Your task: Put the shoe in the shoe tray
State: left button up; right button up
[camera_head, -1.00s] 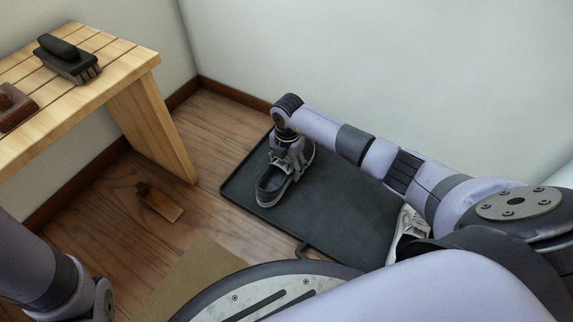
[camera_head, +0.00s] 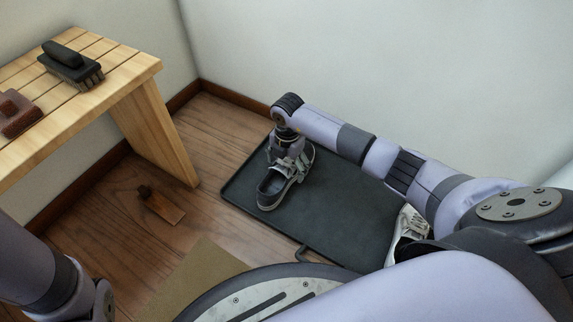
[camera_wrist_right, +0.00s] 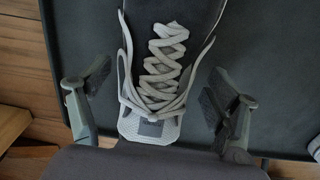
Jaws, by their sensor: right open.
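A dark grey shoe (camera_head: 273,190) with a pale sole and light laces stands on the black shoe tray (camera_head: 335,225) near its left end. It also shows in the right wrist view (camera_wrist_right: 160,75), lying between the fingers. My right gripper (camera_head: 290,165) is just over the laced part of the shoe. In the right wrist view its two fingers (camera_wrist_right: 157,100) are spread on either side of the shoe, with a gap at each side. The gripper partly hides the shoe in the head view. My left arm shows at the lower left, but its gripper is out of view.
A white shoe (camera_head: 407,230) is at the right part of the tray, partly hidden by my arm. A wooden bench (camera_head: 125,75) with brushes (camera_head: 72,65) stands at the left. A small wooden-backed item (camera_head: 163,208) lies on the floor. Walls stand close behind the tray.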

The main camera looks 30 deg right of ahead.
notch_tip(320, 180, up, 10)
jog(key=p, duration=0.6)
jog(key=shift+r, duration=0.15)
jog(key=shift+s+d, duration=0.1)
